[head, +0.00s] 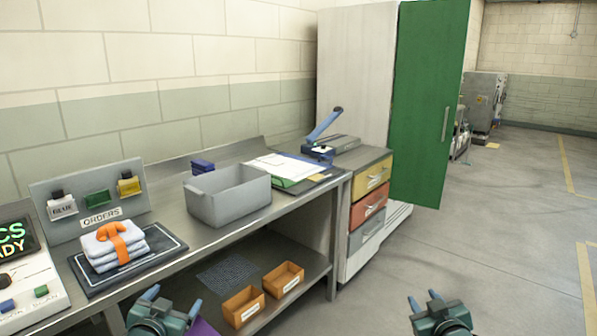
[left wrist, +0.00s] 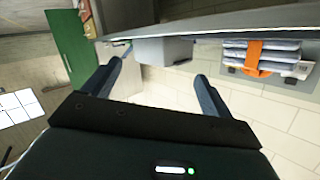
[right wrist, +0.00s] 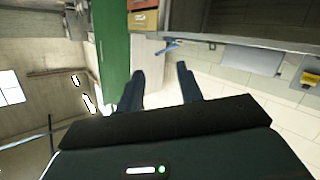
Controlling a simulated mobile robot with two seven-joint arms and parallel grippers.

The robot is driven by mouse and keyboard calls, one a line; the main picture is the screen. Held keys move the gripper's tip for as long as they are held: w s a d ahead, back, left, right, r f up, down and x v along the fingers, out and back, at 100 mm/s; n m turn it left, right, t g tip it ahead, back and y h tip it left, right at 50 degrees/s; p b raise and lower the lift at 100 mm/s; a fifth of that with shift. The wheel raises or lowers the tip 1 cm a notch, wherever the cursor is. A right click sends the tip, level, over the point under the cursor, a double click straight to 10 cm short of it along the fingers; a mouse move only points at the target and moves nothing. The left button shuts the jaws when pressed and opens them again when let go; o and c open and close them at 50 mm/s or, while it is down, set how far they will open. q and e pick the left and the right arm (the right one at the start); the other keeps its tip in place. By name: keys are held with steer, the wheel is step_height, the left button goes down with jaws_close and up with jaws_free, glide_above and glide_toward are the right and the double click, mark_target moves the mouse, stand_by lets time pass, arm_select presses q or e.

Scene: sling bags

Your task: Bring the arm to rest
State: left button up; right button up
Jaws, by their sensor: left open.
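My left gripper (head: 174,300) is in front of the bench, low in the head view. Its fingers are wide apart with nothing between them in the left wrist view (left wrist: 158,72). My right gripper (head: 424,298) is further right, over bare floor. Its fingers stand apart, less widely, and the gap is empty in the right wrist view (right wrist: 160,72). Neither gripper touches anything visible. A folded stack of light cloths with an orange strap (head: 113,245) lies on a dark mat (head: 163,257) on the bench.
A grey bin (head: 230,203) stands on the metal bench (head: 192,238), with a blue-handled press (head: 325,135) further back. Two orange trays (head: 284,279) sit on the lower shelf. A purple piece (head: 203,327) shows beside my left gripper. A green cabinet door (head: 425,100) stands open. The right floor is clear.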

arm_select(q)
steer(key=s+d+f+g+h, duration=0.1)
steer(key=s+d+f, duration=0.3)
steer(key=s, duration=0.6)
steer(key=s+d+f+g+h, duration=0.1)
steer(key=s+d+f, duration=0.4)
steer(key=s, duration=0.5)
steer(key=s+d+f+g+h, duration=0.1)
steer(key=s+d+f, duration=0.3)
steer(key=s, duration=0.7)
steer(key=shift+d+f+n+g, duration=0.25)
steer(key=shift+d+g, duration=0.3)
steer(key=shift+g, duration=0.35)
arm_select(e)
steer(key=s+a+f+g+y, duration=0.1)
steer(key=s+a+f, duration=0.3)
steer(key=s, duration=0.6)
steer(key=s+a+f+g+y, duration=0.1)
steer(key=s+a+f, duration=0.4)
steer(key=s, duration=0.5)
steer(key=s+a+f+g+y, duration=0.1)
steer(key=s+a+f, duration=0.3)
steer(key=s, duration=0.7)
steer(key=shift+a+f+m+g, duration=0.25)
steer(key=shift+a+g, duration=0.3)
steer(key=shift+g, duration=0.35)
